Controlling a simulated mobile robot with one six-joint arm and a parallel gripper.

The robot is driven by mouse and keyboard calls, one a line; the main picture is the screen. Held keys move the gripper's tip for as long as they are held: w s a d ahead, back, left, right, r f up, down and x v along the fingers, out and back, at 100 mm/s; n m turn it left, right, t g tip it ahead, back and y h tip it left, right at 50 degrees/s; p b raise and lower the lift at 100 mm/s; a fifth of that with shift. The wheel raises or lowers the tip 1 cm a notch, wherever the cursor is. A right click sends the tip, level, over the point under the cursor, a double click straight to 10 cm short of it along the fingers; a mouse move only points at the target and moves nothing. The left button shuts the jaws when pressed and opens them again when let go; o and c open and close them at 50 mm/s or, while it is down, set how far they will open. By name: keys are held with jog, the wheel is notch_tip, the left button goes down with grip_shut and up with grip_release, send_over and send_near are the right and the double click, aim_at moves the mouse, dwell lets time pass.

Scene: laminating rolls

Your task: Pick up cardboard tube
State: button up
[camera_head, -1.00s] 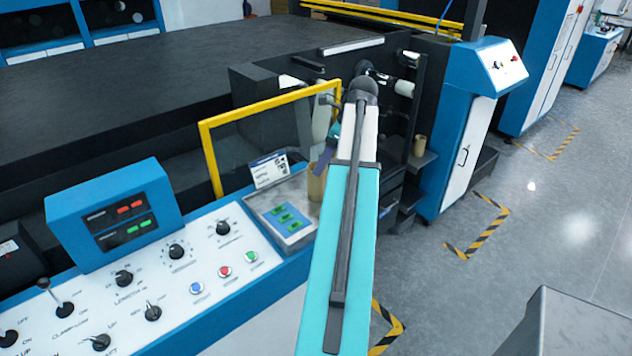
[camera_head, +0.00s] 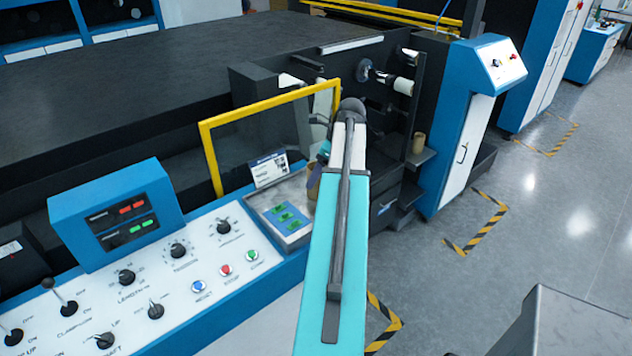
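A tan cardboard tube (camera_head: 313,182) stands by the right end of the control panel, partly hidden behind my arm. A second tan tube (camera_head: 419,143) stands upright on a small dark ledge to the right of my arm. My gripper (camera_head: 318,162) is mostly hidden behind my teal and white arm; only a small dark and teal part shows, close above the nearer tube. I cannot see its fingertips, or whether it touches the tube.
A yellow guard frame (camera_head: 207,160) stands just left of my arm. The control panel (camera_head: 195,262) with knobs and buttons lies in front, with a blue display box (camera_head: 115,215) on it. A blue and white cabinet (camera_head: 462,140) stands right. Grey floor (camera_head: 560,230) is open beyond.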

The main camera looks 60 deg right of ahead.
aim_at(313, 194)
jog(key=shift+w+f, duration=0.1)
jog(key=shift+p+x, duration=1.55)
jog(key=shift+x, duration=0.9)
jog(key=shift+w+d, duration=0.1)
jog(key=shift+c, duration=0.4)
jog(key=c, duration=1.1)
